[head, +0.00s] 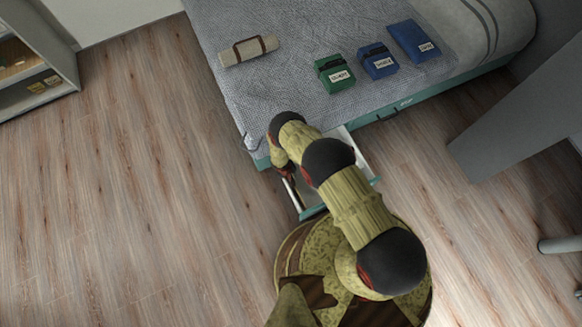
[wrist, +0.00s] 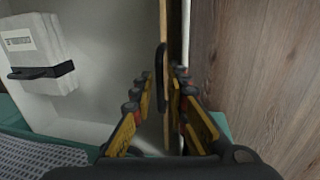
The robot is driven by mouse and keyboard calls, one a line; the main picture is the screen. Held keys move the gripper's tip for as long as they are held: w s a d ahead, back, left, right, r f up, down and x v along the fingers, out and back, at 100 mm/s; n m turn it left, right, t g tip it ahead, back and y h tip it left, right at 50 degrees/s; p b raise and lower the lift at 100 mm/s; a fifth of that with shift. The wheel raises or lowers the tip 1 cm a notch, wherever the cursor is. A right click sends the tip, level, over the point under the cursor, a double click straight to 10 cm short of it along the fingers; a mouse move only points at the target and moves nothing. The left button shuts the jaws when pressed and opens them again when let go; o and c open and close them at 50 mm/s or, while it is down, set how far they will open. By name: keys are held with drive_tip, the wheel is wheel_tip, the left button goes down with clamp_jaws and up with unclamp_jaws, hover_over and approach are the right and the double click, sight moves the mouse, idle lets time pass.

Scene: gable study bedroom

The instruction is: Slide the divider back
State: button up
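An open white drawer (head: 365,163) with teal trim is pulled out from under the bed; my arm hides much of it. In the wrist view, its pale floor (wrist: 115,50) shows. The thin wooden divider (wrist: 166,30) stands nearly edge-on, close to the right side wall, with a black handle (wrist: 160,68) on its left face. My gripper (wrist: 163,82) is down at the drawer, its yellow-padded fingers on either side of the divider and handle. I cannot tell whether both fingers press on it. In the head view, my gripper (head: 288,172) is partly hidden by my arm.
A pale labelled pack (wrist: 40,48) with a dark strap lies in the drawer's left space. On the bed (head: 290,90) lie a green box (head: 334,75), two blue boxes (head: 378,61) (head: 413,41) and a beige roll (head: 248,50). Shelves (head: 40,55) stand left; the wooden floor (head: 130,190) there is clear.

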drive_tip(key=shift+o, duration=1.1)
drive_tip(key=shift+r, duration=0.1)
wheel_tip(320, 180, up, 12)
drive_tip(key=a, duration=0.2)
drive_tip(key=shift+s+f, duration=0.2)
drive_tip(key=shift+s, duration=0.25)
drive_tip(key=shift+a, duration=0.1)
